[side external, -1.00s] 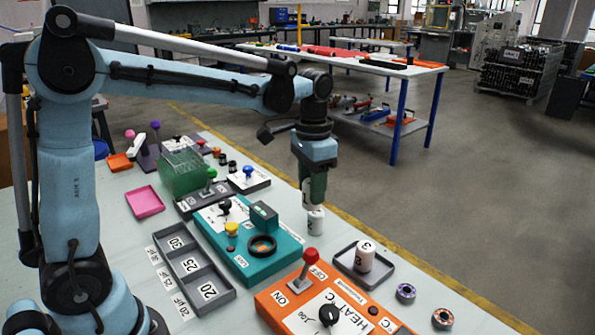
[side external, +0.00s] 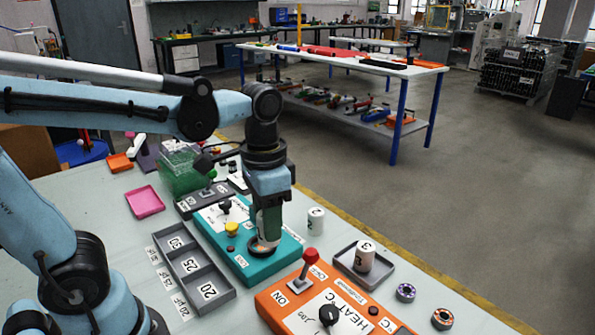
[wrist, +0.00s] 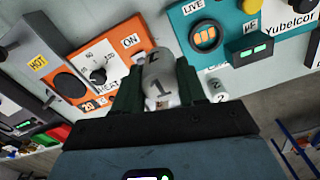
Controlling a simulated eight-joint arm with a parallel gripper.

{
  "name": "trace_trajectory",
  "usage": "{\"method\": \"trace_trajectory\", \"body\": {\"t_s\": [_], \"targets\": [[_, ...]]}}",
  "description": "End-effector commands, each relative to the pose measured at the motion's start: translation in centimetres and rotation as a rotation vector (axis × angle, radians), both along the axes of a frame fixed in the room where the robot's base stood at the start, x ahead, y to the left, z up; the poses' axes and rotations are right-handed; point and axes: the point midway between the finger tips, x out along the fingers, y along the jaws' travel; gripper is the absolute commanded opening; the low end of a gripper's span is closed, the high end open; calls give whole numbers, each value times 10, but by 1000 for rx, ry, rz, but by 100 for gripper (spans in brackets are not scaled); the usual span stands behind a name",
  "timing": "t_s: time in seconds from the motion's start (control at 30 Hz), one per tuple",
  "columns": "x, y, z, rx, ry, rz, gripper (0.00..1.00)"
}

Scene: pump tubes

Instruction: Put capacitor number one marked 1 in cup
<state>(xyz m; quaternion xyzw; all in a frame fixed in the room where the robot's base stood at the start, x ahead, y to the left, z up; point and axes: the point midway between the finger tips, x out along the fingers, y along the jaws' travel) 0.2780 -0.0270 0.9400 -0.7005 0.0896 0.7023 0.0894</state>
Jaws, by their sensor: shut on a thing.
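My gripper (side external: 266,238) is shut on a white capacitor marked 1 (wrist: 158,88), seen between the green fingers in the wrist view. In the side view the gripper points down in front of the teal panel (side external: 285,256) and hides most of that capacitor. The black ring (side external: 262,249) on this panel lies beside the fingertips in the side view. In the wrist view the ring, with orange bars inside (wrist: 206,36), is apart from the capacitor, up and to its right. I cannot tell which object is the cup.
A white capacitor marked 2 (side external: 316,221) stands right of the teal panel. One marked 3 (side external: 364,258) stands in a grey tray (side external: 386,277). An orange panel with a red-knobbed lever (side external: 310,254) is in front. A grey compartment tray (side external: 222,301) lies left.

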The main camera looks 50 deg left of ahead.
Motion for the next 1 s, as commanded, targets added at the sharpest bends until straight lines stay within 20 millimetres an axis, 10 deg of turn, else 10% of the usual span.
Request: {"method": "trace_trajectory", "body": {"t_s": [0.4, 1.0], "targets": [[29, 72, -46, 0, 0, 3, 9], [31, 77, -90, 0, 0, -2, 9]]}}
